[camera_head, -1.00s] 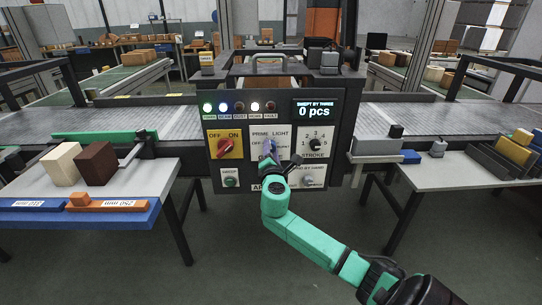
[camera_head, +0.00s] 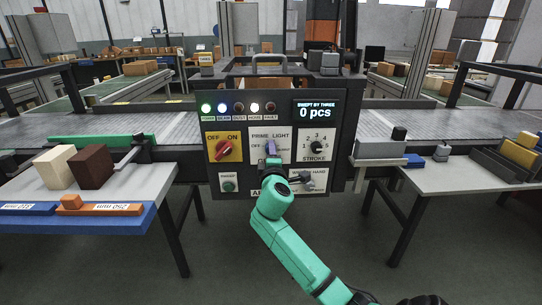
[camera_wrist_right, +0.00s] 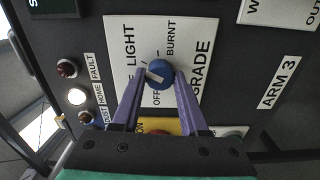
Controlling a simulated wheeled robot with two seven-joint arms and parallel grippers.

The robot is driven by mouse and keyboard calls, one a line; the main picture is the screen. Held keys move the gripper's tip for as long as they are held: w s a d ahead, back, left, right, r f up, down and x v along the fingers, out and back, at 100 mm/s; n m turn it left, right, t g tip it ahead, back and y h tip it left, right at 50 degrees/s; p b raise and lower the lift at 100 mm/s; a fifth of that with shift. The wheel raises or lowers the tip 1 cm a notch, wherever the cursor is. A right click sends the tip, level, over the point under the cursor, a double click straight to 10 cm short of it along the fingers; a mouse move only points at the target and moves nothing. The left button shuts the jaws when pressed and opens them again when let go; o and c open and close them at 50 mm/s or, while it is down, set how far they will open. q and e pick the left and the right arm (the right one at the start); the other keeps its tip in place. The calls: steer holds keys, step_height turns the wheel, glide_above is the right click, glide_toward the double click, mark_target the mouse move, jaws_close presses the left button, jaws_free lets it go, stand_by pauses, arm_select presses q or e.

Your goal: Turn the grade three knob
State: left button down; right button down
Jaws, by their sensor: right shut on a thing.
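The grade knob (camera_wrist_right: 159,74) is a round blue knob with a pale pointer, on a white plate in the right wrist view. OFF, LIGHT and BURNT show around it; the PRIME label is hidden there but shows on the plate in the head view. The pointer aims left and slightly down, toward the left finger. My right gripper (camera_wrist_right: 160,82) is shut on the knob, one purple finger on each side. In the head view my right gripper (camera_head: 272,152) reaches the panel from below and hides the knob. My left gripper is not in view.
The control panel (camera_head: 243,118) also carries a red switch (camera_head: 224,150), a black stroke dial (camera_head: 316,148), a green button (camera_head: 228,186) and a lower right knob (camera_head: 306,176). Tables with blocks stand on both sides. A conveyor (camera_head: 180,123) runs behind.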

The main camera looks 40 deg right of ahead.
stand_by(0.5)
steer(key=shift+c, duration=2.2)
jaws_free()
steer(key=v, duration=1.4)
steer(key=shift+s+a+b, duration=0.2)
steer(key=shift+s+b, duration=0.05)
steer(key=shift+b, duration=0.15)
